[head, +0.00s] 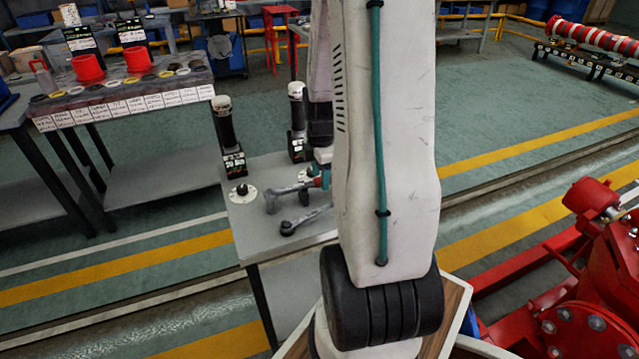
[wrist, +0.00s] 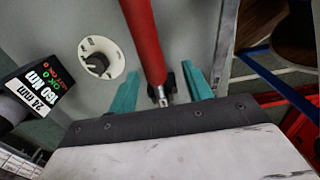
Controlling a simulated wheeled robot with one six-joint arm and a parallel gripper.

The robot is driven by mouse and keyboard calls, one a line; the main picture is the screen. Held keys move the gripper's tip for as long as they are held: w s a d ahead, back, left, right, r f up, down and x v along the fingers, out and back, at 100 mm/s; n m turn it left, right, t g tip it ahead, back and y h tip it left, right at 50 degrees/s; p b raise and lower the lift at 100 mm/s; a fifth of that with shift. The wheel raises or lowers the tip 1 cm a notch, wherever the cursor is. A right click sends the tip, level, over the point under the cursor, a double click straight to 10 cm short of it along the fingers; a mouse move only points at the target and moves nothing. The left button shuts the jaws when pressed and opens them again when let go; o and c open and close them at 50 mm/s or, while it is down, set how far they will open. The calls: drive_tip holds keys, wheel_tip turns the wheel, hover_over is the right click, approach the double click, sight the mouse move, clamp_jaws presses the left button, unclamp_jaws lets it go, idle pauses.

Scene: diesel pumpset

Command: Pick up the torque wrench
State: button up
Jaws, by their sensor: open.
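A red bar with a bright metal end, which looks like the torque wrench (wrist: 147,35), runs between the two teal fingers of my gripper (wrist: 162,72) in the wrist view. The fingers stand apart, one on each side of the bar, with gaps between. I cannot tell how high they are above it. In the head view my gripper (head: 318,180) shows only as a bit of teal over the small grey table, mostly hidden by my arm. A grey tool (head: 285,195) and a dark-headed tool (head: 300,221) lie near it, partly hidden; I cannot tell which is the wrench.
The small grey table (head: 250,215) bears two upright black tools with white tops (head: 226,125) (head: 297,110) and a round white plate (head: 242,193), also in the wrist view (wrist: 100,62). A long labelled bench (head: 125,100) stands behind left. Red machinery (head: 590,305) is at right.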

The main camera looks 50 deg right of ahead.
drive_tip(key=f, duration=0.5)
drive_tip(key=shift+w+d+f, duration=0.2)
drive_tip(key=shift+w+d, duration=0.05)
drive_tip(key=shift+w, duration=0.05)
clamp_jaws()
drive_tip(key=shift+r, duration=0.2)
wheel_tip(320, 180, up, 10)
drive_tip(key=shift+f, duration=0.1)
drive_tip(key=c, duration=0.7)
unclamp_jaws()
drive_tip(key=shift+c, duration=0.2)
clamp_jaws()
